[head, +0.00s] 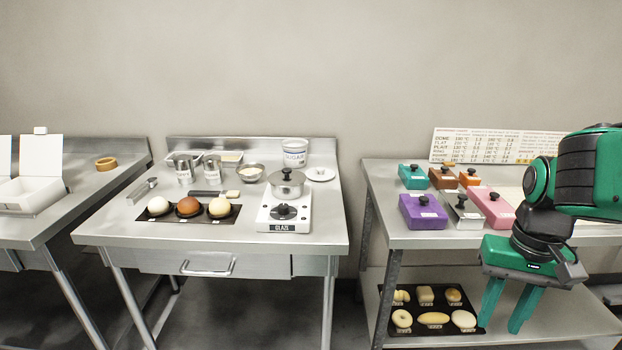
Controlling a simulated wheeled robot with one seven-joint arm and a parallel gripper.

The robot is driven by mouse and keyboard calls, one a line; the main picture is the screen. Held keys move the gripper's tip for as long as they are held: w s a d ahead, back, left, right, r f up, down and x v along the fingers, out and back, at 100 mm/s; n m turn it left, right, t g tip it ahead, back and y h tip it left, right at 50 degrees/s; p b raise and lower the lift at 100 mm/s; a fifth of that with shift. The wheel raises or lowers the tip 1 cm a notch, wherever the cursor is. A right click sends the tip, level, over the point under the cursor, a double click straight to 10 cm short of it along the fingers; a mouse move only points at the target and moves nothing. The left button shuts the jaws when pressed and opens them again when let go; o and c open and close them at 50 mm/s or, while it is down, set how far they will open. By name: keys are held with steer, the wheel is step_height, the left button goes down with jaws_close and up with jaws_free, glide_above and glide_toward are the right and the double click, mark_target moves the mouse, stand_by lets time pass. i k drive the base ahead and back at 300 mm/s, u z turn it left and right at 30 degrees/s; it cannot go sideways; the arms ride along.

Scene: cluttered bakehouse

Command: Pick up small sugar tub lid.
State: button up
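A white tub (294,153) labelled SUGAR stands at the back right of the middle steel table. A small white round lid (320,174) with a little raised centre lies flat on the table just right of the tub, apart from it. The inside of the tub is hard to make out. My gripper (507,314) is at the far right, in front of the right table, pointing down with its green fingers spread and nothing between them. It is well away from the lid.
A lidded pot on a white GLAZE stand (284,224) is in front of the lid. A black tray of buns (166,233), metal cups and a bowl (250,173) stand to the left. Coloured knobbed boxes (423,212) fill the right table. A gap separates the tables.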

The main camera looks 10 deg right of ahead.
mark_target(320, 174)
steer(key=i, duration=1.5)
steer(key=z, duration=0.1)
